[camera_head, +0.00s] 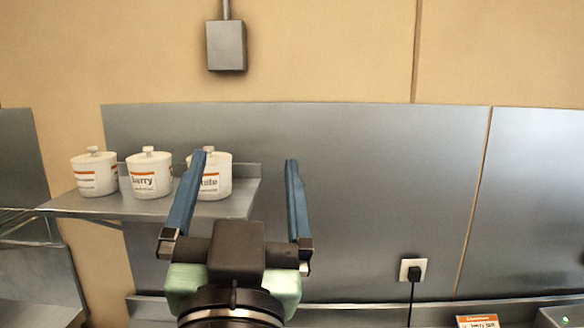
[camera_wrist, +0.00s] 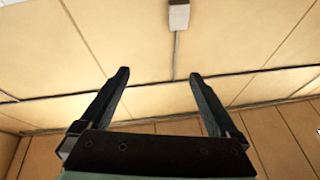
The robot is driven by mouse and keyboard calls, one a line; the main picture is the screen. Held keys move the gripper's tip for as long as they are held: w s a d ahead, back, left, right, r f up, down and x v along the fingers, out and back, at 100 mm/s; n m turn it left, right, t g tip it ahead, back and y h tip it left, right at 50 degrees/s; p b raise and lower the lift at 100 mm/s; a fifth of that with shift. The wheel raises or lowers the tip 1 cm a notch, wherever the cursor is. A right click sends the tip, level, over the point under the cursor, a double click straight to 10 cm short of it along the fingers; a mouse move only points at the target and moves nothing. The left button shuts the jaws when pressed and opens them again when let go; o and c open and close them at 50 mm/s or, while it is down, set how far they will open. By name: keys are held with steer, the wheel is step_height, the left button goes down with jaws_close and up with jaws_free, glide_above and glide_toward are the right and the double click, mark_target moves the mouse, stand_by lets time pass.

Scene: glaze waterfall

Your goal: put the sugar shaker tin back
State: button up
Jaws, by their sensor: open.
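My gripper (camera_head: 243,163) is open and empty, its two blue fingers raised and spread in front of the metal wall panel. The wrist view also shows my gripper (camera_wrist: 158,75) with nothing between the fingers. I cannot make out a sugar shaker tin in either view. The left finger overlaps the rightmost white canister in the head view and hides part of its label.
Three white lidded canisters, left (camera_head: 95,174), middle (camera_head: 149,175) and right (camera_head: 216,178), stand on a metal wall shelf (camera_head: 120,207). A plugged outlet (camera_head: 413,270) is at right. An orange-and-white labelled item (camera_head: 478,321) shows at the bottom edge.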

steer(key=s+d+r+t, duration=0.2)
steer(key=s+r, duration=0.1)
steer(key=r, duration=0.2)
steer(key=s+d+r+n+t+h, duration=0.1)
steer(key=s+d+r+t, duration=0.1)
steer(key=s+r, duration=0.2)
steer(key=shift+s+d+r+t+h, duration=0.2)
steer(key=shift+r+t+h, duration=0.1)
steer(key=shift+r, duration=0.65)
